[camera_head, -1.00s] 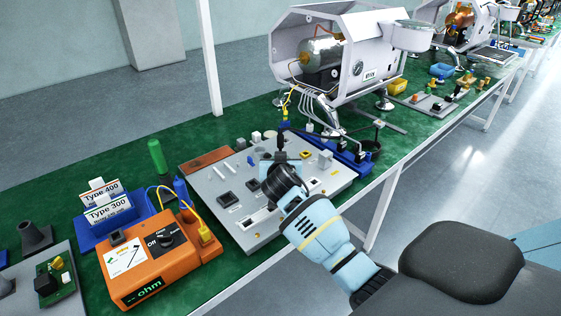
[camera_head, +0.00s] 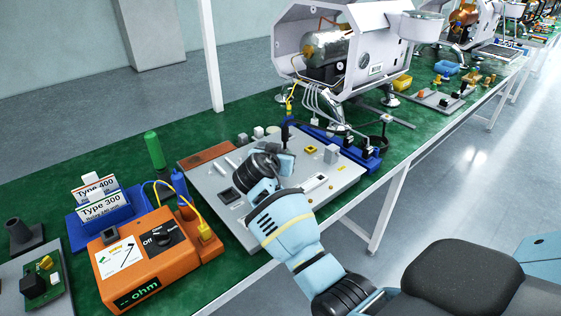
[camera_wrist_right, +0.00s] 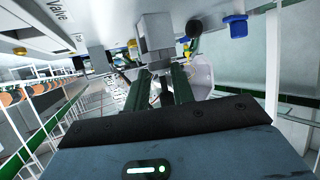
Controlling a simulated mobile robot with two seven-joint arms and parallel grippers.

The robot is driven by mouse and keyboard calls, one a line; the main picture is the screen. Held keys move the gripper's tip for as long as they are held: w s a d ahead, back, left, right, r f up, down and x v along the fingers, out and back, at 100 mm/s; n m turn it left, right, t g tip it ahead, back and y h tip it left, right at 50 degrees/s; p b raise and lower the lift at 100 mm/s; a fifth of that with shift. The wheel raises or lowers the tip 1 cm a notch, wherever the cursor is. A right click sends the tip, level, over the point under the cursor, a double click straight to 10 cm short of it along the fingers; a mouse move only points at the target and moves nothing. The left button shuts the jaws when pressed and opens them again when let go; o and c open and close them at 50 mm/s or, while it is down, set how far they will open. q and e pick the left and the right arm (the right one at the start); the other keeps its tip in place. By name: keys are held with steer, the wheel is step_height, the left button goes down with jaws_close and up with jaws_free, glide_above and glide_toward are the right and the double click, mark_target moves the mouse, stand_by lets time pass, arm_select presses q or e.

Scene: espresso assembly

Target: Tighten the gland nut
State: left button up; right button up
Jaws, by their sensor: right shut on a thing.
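My right gripper (camera_head: 283,163) is over the grey parts board in the head view, its dark wrist and light blue arm coming from the lower right. In the right wrist view its two dark fingers (camera_wrist_right: 160,85) are closed around a grey block-shaped part (camera_wrist_right: 155,35) at their tips. I cannot tell whether this part is clear of the board or seated in it. The gland nut cannot be picked out for certain. The espresso machine (camera_head: 388,33), white with an open side and a metal boiler, stands behind the board. My left gripper is not in view.
The grey board (camera_head: 240,222) carries several small parts. An orange ohm meter (camera_head: 130,265) and blue card holder (camera_head: 115,218) stand left of it, with a green cylinder (camera_head: 155,150) behind. A blue rack (camera_head: 355,155) is at its right. The table's front edge is close by.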

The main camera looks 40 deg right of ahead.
steer(key=m+g+b, duration=0.1)
steer(key=m+g+h+b, duration=0.1)
steer(key=b, duration=0.1)
steer(key=w+m+g+h+b, duration=0.1)
steer(key=b, duration=0.1)
steer(key=shift+a+f, duration=0.25)
steer(key=shift+f, duration=0.05)
steer(key=shift+w+m+g+b, duration=0.25)
steer(key=shift+m+g+b, duration=0.6)
steer(key=shift+b, duration=0.2)
steer(key=shift+w+r+m+g+h+b, duration=0.15)
steer(key=shift+m+g+h+b, duration=0.25)
steer(key=shift+b, duration=0.35)
steer(key=shift+m+g+b, duration=0.25)
steer(key=shift+g+b, duration=0.2)
steer(key=shift+r, duration=0.1)
steer(key=o, duration=0.7)
steer(key=shift+d, duration=0.1)
